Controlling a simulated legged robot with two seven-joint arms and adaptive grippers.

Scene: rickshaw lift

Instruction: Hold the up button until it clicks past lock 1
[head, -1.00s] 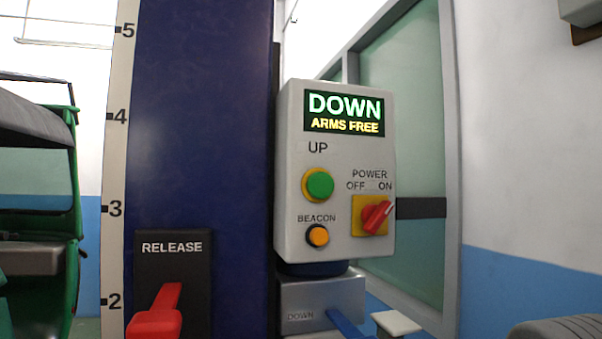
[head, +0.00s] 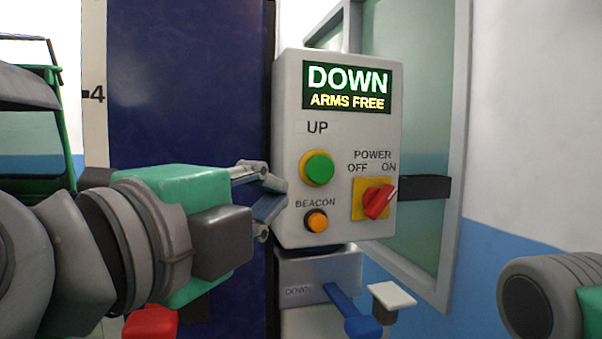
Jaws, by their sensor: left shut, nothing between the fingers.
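The green UP button (head: 318,168) in its yellow ring sits on the grey control box (head: 340,225). The display (head: 347,87) reads DOWN, ARMS FREE. The red power switch (head: 377,200) points toward ON. My left gripper (head: 272,199) is shut and empty, its fingertips at the left edge of the box, left of and a little below the button. The fingertips look apart from the button; whether they touch the box edge I cannot tell. My right gripper is out of view; only part of my right arm (head: 550,297) shows at the lower right.
An orange BEACON button (head: 316,220) sits just below the UP button. A blue DOWN lever (head: 352,311) sticks out under the box. The red release handle (head: 152,321) is partly hidden by my left arm. The blue column (head: 185,80) stands at left, a green vehicle (head: 45,165) beyond it.

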